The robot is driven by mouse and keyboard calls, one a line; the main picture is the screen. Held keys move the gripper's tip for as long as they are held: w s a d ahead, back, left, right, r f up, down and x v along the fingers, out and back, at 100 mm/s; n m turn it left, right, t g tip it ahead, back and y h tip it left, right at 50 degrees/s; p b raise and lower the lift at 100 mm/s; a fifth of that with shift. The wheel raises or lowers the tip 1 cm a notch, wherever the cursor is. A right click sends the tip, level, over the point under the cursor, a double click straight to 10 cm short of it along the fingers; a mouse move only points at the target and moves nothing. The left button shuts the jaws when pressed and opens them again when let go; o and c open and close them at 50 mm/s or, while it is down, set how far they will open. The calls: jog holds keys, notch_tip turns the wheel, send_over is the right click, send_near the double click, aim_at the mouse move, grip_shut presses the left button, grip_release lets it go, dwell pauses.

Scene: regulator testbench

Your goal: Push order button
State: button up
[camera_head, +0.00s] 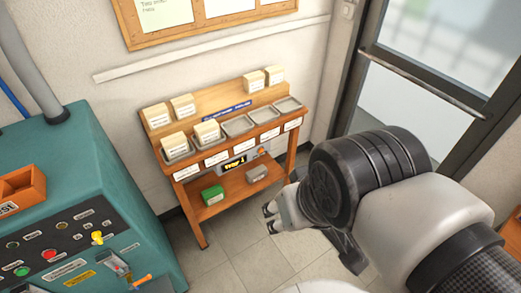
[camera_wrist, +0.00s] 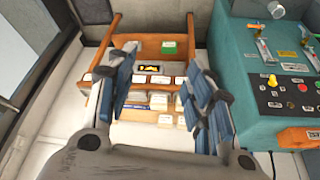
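A wooden bench (camera_head: 190,183) stands against the wall in the head view. A small dark display with yellow characters (camera_head: 234,163) sits under its front edge. A small reddish-orange spot (camera_head: 262,151) to the display's right could be the order button, but it is too small to tell. The display (camera_wrist: 149,68) also shows in the wrist view, between my fingers. No button is clear there. My gripper (camera_head: 270,217) is in front of the bench's right side, apart from it. In the wrist view my gripper (camera_wrist: 161,62) has its blue-padded fingers spread, with nothing between them.
A teal machine (camera_head: 95,190) with a red button (camera_head: 49,254), a green button (camera_head: 22,271) and a yellow knob (camera_head: 98,238) stands left of the bench. Bins and cream boxes (camera_head: 174,140) line the bench top. A green box (camera_head: 212,195) is on the lower shelf. A door (camera_head: 430,75) is right.

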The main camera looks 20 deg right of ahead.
grip_shut()
dwell(0.3)
dwell(1.3)
